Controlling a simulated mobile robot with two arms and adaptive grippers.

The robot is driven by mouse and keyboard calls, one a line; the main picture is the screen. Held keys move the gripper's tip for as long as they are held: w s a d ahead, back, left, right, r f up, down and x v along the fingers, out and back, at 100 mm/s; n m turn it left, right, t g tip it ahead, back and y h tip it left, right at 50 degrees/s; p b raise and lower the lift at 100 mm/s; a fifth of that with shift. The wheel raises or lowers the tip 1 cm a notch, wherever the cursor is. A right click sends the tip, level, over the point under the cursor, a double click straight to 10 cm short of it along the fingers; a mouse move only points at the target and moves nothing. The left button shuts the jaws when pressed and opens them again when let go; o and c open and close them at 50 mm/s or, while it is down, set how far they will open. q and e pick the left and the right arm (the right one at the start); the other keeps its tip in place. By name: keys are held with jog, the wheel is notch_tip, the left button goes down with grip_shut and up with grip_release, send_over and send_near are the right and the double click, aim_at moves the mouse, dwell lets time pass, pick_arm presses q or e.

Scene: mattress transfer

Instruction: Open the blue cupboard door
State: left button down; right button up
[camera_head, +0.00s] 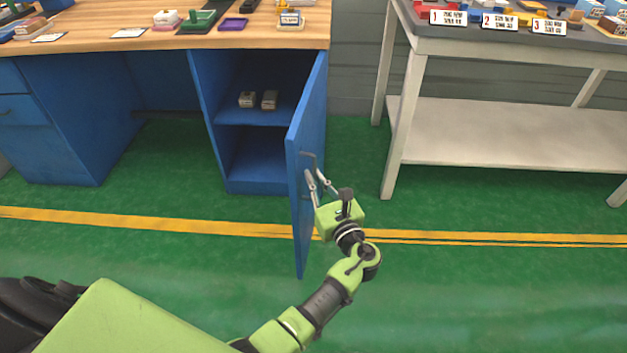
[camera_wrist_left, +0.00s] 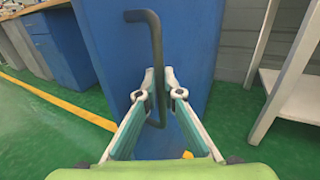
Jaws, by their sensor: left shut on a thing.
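The blue cupboard door (camera_head: 308,150) stands wide open, swung out toward me from the right side of the blue cupboard (camera_head: 258,186) under the workbench. Its dark bar handle (camera_head: 309,155) is on the door's outer face, near the free edge. My left gripper (camera_head: 315,178) is at the handle, to the right of the door. In the left wrist view the fingers (camera_wrist_left: 158,80) are shut around the lower part of the upright handle (camera_wrist_left: 156,45), with the blue door panel (camera_wrist_left: 120,70) behind. My right gripper is not in view.
A wooden worktop (camera_head: 235,40) with several items is above. A white-legged table (camera_head: 510,140) stands to the right. The green floor (camera_head: 470,290) with a yellow line is clear in front.

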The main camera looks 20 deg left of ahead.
pick_arm(q)
jog(key=shift+w+d, duration=0.1)
dwell(0.3)
jog(key=c, duration=2.2)
grip_release()
